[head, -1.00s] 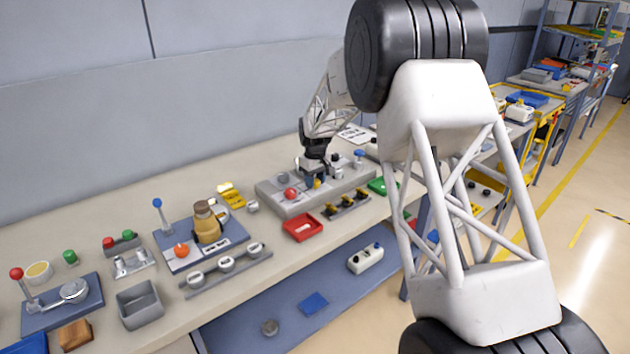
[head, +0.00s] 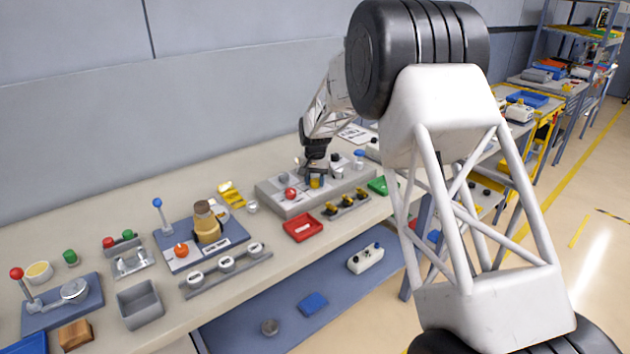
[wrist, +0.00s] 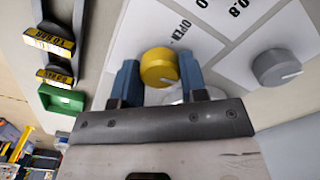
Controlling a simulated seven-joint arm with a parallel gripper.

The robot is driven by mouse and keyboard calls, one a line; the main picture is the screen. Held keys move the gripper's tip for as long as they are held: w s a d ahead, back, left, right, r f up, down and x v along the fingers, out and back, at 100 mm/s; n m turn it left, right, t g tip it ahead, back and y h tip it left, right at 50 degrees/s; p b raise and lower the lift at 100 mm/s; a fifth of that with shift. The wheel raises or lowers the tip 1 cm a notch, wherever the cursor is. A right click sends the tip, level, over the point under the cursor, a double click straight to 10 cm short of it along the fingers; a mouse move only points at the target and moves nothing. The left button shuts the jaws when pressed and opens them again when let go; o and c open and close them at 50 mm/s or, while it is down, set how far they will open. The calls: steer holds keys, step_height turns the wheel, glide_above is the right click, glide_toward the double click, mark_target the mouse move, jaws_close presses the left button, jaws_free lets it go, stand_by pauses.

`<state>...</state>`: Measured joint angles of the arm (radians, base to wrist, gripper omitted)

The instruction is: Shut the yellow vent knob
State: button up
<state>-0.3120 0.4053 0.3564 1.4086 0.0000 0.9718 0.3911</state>
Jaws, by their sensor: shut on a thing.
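The yellow vent knob (wrist: 158,68) is a round knob on a light panel, beside printed "OPEN" lettering, in the wrist view. My gripper (wrist: 160,76) has its two blue fingers on either side of the knob, shut on it. In the head view my gripper (head: 316,179) is down at the grey panel box (head: 277,200), with a little yellow of the knob showing between the fingers. The knob's pointer mark cannot be made out.
A grey knob (wrist: 276,67) sits on the same panel beside the yellow one. A red ball knob (head: 291,193) stands close by on the box. A red tray (head: 302,229) and a rack with black-and-yellow pieces (head: 345,206) lie in front.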

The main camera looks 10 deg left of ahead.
mark_target(315, 180)
steer(key=shift+r+m, duration=0.1)
steer(key=shift+m, duration=0.4)
steer(key=o, duration=0.9)
steer(key=shift+r, duration=3.85)
